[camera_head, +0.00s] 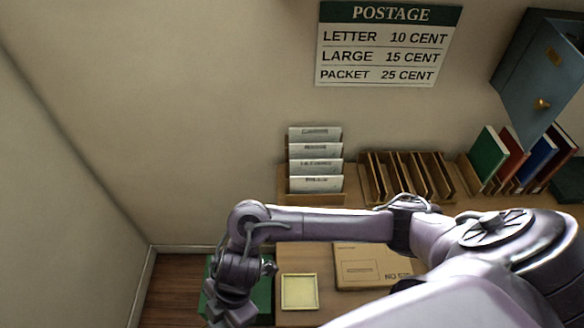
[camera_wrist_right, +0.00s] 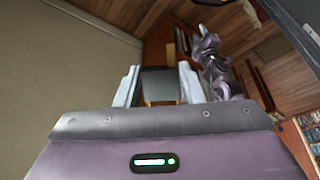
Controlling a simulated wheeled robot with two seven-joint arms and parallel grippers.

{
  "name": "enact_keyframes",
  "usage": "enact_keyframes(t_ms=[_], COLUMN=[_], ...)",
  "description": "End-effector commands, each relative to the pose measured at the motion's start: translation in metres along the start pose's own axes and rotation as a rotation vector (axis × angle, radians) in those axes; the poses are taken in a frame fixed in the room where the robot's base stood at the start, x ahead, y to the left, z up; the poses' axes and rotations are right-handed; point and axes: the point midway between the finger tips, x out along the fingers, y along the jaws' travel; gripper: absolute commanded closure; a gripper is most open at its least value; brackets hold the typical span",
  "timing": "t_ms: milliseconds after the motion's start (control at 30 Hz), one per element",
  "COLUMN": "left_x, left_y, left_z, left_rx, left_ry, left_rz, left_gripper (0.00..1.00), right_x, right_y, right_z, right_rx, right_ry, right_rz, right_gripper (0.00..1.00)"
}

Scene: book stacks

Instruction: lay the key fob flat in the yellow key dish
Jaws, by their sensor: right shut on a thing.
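The yellow key dish (camera_head: 284,304) is a shallow square tray on the wooden counter, low in the head view, and nothing shows in it. My right gripper (camera_head: 232,315) hangs to the left of the dish, over a green surface, near the bottom edge of that view. In the right wrist view my right gripper (camera_wrist_right: 158,88) is shut on a dark grey, flat-looking piece, the key fob (camera_wrist_right: 160,84), with a yellowish-brown strip at its lower edge. The fob cannot be made out in the head view. My left gripper is not seen in the head view.
A cardboard parcel (camera_head: 370,266) lies right of the dish. A white-card rack (camera_head: 316,198), a wooden slotted sorter (camera_head: 405,178) and several coloured books (camera_head: 490,154) stand along the back wall. A green thing (camera_head: 263,298) lies left of the dish. My right arm crosses above the counter.

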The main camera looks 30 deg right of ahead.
Motion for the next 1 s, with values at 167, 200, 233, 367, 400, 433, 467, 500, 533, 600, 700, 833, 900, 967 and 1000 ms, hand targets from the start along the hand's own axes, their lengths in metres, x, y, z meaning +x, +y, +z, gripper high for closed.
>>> enact_keyframes(t_ms=[167,200,233,367,400,433,467,500,533,600,700,833,900,967,1000], left_x=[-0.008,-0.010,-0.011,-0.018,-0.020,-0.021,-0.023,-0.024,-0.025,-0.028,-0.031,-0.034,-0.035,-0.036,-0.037], left_y=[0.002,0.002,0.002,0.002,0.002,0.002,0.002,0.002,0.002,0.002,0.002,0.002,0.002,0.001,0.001], left_z=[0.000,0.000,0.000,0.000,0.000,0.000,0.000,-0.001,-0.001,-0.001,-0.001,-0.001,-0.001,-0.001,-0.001], left_rx=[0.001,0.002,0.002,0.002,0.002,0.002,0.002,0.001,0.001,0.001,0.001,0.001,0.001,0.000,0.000], left_ry=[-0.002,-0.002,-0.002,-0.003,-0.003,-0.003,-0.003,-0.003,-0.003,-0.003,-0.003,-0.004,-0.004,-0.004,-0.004], left_rz=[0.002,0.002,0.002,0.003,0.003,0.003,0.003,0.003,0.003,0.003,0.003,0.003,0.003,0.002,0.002], left_gripper=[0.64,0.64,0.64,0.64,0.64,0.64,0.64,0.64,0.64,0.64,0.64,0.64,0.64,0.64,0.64], right_x=[0.003,0.003,0.004,0.004,0.004,0.004,0.003,0.003,0.002,0.000,-0.004,-0.008,-0.010,-0.012,-0.013], right_y=[-0.007,-0.009,-0.011,-0.018,-0.020,-0.022,-0.023,-0.025,-0.026,-0.028,-0.030,-0.031,-0.031,-0.032,-0.032], right_z=[0.016,0.020,0.024,0.044,0.052,0.058,0.064,0.071,0.076,0.088,0.103,0.117,0.122,0.127,0.131], right_rx=[-0.128,-0.157,-0.179,-0.294,-0.337,-0.365,-0.391,-0.426,-0.447,-0.496,-0.556,-0.608,-0.632,-0.650,-0.662], right_ry=[-0.090,-0.109,-0.124,-0.200,-0.227,-0.244,-0.259,-0.280,-0.291,-0.319,-0.353,-0.380,-0.390,-0.399,-0.407], right_rz=[-0.045,-0.053,-0.060,-0.087,-0.096,-0.101,-0.105,-0.110,-0.113,-0.117,-0.120,-0.120,-0.116,-0.116,-0.117], right_gripper=[0.86,0.86,0.86,0.86,0.86,0.86,0.86,0.86,0.86,0.86,0.86,0.86,0.86,0.86,0.86])
